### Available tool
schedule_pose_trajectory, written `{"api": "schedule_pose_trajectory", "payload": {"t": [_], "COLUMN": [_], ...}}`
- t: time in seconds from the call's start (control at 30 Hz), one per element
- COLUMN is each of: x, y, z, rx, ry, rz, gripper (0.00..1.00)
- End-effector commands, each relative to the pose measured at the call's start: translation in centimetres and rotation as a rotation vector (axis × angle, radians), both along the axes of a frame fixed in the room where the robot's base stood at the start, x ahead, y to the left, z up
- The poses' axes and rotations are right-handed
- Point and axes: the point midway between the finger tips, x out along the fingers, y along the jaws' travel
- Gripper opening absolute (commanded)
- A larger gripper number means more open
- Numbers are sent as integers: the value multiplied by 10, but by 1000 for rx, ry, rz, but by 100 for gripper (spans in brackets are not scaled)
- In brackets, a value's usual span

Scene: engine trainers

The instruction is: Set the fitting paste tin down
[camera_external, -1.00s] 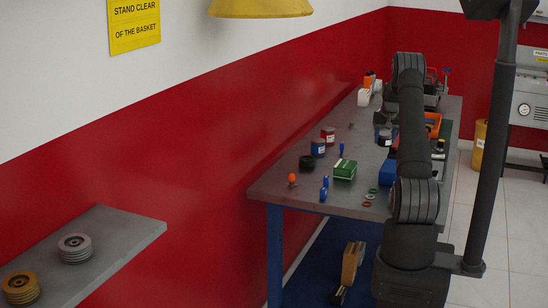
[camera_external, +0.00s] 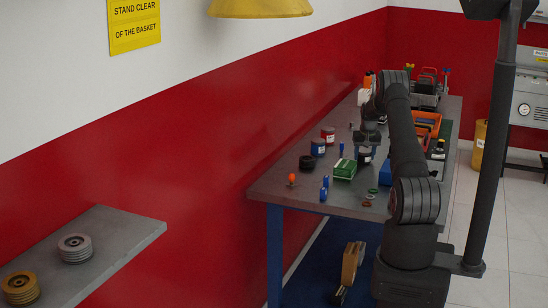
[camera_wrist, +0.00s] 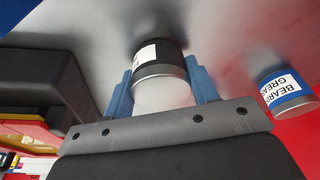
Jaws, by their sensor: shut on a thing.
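The tin in my gripper is dark with a white label and a pale metal end; its wording cannot be read. It shows in the wrist view (camera_wrist: 158,57) and in the external view (camera_external: 365,158). My gripper (camera_wrist: 163,80) is shut on it, with a blue finger on each side. In the external view my gripper (camera_external: 367,148) is over the middle of the workbench (camera_external: 285,188), right of the blue and red tins. I cannot tell whether the held tin touches the bench top.
A blue-labelled bearing grease tin (camera_wrist: 287,92) stands nearby; a red tin (camera_external: 327,136) is on the bench. A green box (camera_external: 344,169) sits in front of my gripper, a blue box (camera_external: 386,172) to its right. An orange bin (camera_external: 431,119) is farther right.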

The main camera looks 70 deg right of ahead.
Motion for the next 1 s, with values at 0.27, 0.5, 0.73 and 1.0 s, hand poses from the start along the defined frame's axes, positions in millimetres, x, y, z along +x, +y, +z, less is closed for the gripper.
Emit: {"api": "schedule_pose_trajectory", "payload": {"t": [0.27, 0.5, 0.73, 1.0], "x": [0, 0, -1, -6], "y": [0, 0, 1, 13], "z": [-3, -3, 7, 57], "rx": [0, 0, -1, -3], "ry": [0, 0, 0, -1], "rz": [0, 0, 0, 0], "gripper": [65, 75, 75, 75]}}
